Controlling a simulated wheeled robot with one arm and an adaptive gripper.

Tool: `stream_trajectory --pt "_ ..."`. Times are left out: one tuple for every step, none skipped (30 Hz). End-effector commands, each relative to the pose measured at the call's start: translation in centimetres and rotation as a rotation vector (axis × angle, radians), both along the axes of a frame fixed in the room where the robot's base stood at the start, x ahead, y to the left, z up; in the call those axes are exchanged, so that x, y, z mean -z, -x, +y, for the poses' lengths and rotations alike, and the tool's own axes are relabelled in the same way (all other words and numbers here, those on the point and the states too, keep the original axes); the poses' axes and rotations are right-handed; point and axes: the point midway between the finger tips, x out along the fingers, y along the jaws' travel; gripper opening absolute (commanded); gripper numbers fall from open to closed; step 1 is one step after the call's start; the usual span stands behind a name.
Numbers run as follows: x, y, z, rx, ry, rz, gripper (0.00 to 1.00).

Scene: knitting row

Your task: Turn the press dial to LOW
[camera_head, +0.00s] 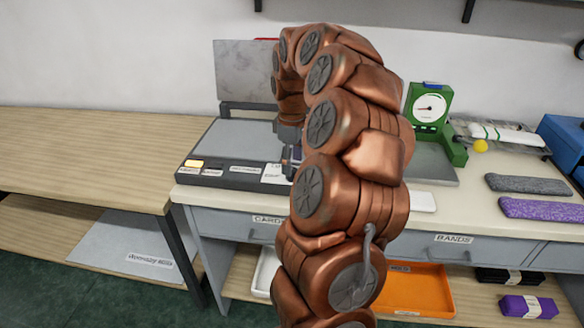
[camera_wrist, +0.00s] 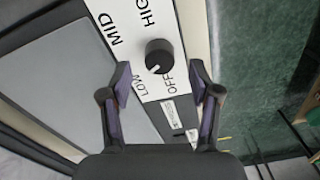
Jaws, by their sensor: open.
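The press dial (camera_wrist: 158,55) is a round black knob on a white label printed MID, HIGH, LOW and OFF. Its pale pointer mark faces the bottom of the wrist view, between LOW and OFF; I cannot tell which it is set to. My gripper (camera_wrist: 160,77) is open, with one fingertip on each side of the dial's line and the knob just beyond the tips. No contact shows. In the head view, the press (camera_head: 235,137) has a grey bed and a raised lid. My gripper (camera_head: 290,158) is over its right front, partly hidden by my arm, which hides the dial.
A green scale (camera_head: 428,108) stands to the right on the counter, near grey (camera_head: 527,184) and purple (camera_head: 541,208) knitted bands. An orange tray (camera_head: 418,289) is on the shelf below. A wooden table (camera_head: 90,150) adjoins at left, its top clear.

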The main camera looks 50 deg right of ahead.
Motion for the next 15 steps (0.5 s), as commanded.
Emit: stream_trajectory --pt "-1.1 -0.2 -0.1 0.001 0.005 -0.008 0.62" --pt "-1.6 -0.2 -0.2 0.002 0.005 -0.008 0.62" --pt "-2.3 -0.1 -0.1 0.001 0.003 -0.006 0.62" --pt "-2.8 -0.1 -0.1 0.0 0.002 -0.004 0.62" --pt "-3.3 -0.1 0.0 0.0 0.002 -0.005 0.62" --pt "-4.0 -0.2 -0.1 0.0 0.004 -0.007 0.62" --pt "-4.5 -0.2 -0.1 0.001 0.005 -0.007 0.62" --pt "-5.0 -0.2 -0.1 0.001 0.004 -0.006 0.62" --pt "-5.5 -0.1 -0.1 0.001 0.003 -0.003 0.62" --pt "-5.9 -0.1 -0.1 0.001 0.003 -0.003 0.62" --pt "-6.4 -0.1 -0.1 0.0 0.004 -0.005 0.62" --pt "-6.9 -0.1 -0.1 0.0 0.005 -0.005 0.62" --pt "-7.2 -0.1 -0.1 0.001 0.005 -0.005 0.62" --pt "-7.5 -0.1 -0.1 0.001 0.004 -0.004 0.62" --pt "-7.9 -0.1 -0.1 0.001 0.003 -0.002 0.62"
